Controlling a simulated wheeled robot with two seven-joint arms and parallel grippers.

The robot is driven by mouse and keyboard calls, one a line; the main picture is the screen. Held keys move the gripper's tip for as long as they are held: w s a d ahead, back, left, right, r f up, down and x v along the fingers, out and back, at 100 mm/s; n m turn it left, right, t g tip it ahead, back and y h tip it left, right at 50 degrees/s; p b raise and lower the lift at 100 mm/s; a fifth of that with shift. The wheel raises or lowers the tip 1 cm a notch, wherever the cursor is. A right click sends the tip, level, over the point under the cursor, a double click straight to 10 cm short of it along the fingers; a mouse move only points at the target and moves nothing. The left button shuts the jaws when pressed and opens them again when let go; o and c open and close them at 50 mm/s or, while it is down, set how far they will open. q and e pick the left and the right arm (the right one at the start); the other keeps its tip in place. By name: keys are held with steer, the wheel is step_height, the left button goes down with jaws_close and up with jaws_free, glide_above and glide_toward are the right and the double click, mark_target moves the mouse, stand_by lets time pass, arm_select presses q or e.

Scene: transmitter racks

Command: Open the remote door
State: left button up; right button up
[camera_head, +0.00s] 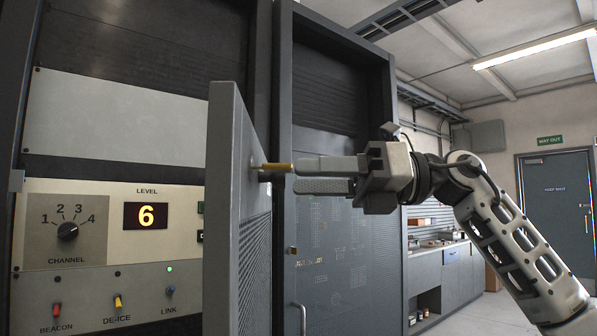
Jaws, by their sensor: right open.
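A grey door (222,220) with a perforated lower part stands swung out from the left rack, seen nearly edge-on. A brass-coloured handle (277,167) sticks out from its right-hand face. My right gripper (298,176) comes in from the right with its fingers open, one above the other. The fingertips are close to the handle's end, and I cannot tell whether they touch it. Nothing shows between the fingers. The door's hinge side is not clear. My left gripper is not in view.
Left of the door, the rack shows a cream panel (118,202) with a channel knob, a LEVEL display reading 6 and several switches. A closed dark rack (335,265) stands behind my right gripper. A bench (440,275) and a far door (558,215) are at the right.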

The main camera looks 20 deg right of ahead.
steer(key=shift+x, duration=1.2)
